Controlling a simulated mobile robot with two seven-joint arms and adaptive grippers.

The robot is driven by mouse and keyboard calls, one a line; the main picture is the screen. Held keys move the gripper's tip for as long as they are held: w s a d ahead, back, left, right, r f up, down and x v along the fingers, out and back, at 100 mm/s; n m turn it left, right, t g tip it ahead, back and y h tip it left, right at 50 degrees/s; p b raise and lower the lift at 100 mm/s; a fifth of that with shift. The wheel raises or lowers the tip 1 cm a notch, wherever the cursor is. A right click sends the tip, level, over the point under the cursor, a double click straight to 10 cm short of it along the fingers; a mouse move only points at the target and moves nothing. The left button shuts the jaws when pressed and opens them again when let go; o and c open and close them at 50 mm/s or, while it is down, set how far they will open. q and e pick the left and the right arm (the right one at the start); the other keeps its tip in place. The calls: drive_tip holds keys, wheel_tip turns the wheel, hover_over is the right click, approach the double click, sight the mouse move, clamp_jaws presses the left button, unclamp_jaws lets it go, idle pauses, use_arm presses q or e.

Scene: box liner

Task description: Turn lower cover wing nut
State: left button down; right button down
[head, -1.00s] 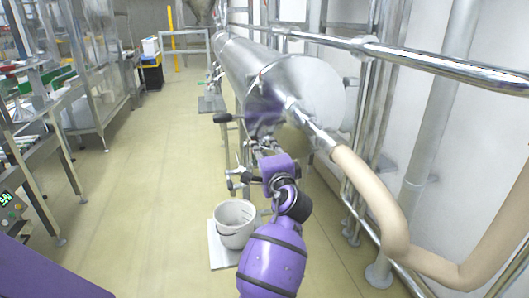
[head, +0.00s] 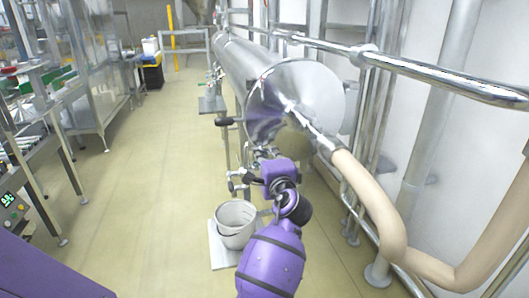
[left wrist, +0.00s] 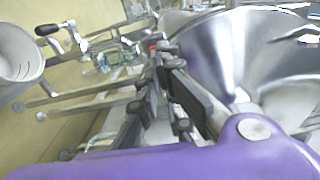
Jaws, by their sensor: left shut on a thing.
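The long steel cylinder (head: 240,60) ends in a shiny round cover (head: 318,88), with a hose fitting at its centre. My left gripper (head: 263,153) is at the lower edge of this cover. In the left wrist view the gripper's fingers (left wrist: 160,62) are close together beside the large curved steel cover (left wrist: 225,50). The gripper is shut on a small part there, at the place of the lower cover wing nut. The nut itself is mostly hidden between the fingers, so its angle cannot be told. My right gripper is not in view.
A beige hose (head: 372,205) runs from the cover to the lower right. A steel rail (head: 430,75) crosses at the upper right. A white bucket (head: 235,220) stands on a pale board below the arm. A black-handled valve (head: 226,121) is left of the gripper.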

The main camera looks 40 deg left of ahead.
use_arm(q)
drive_tip(key=m+p, duration=0.7)
drive_tip(key=m, duration=0.1)
drive_tip(key=shift+r, duration=0.3)
drive_tip(key=shift+m+p, duration=0.8)
drive_tip(key=m+p, duration=0.1)
drive_tip(key=m, duration=0.1)
drive_tip(key=shift+a+m+p, duration=0.1)
drive_tip(key=shift+m+p, duration=0.25)
drive_tip(key=shift+m, duration=0.05)
drive_tip(key=shift+s+f+m+p, duration=0.1)
drive_tip(key=shift+f+m+p, duration=0.1)
drive_tip(key=shift+m+p, duration=0.75)
drive_tip(key=m, duration=0.3)
drive_tip(key=shift+f, duration=0.25)
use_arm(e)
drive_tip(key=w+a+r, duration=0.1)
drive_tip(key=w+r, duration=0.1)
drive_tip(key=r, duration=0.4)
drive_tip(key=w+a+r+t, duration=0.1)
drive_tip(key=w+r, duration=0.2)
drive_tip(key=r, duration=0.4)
use_arm(q)
drive_tip(key=shift+f, duration=0.1)
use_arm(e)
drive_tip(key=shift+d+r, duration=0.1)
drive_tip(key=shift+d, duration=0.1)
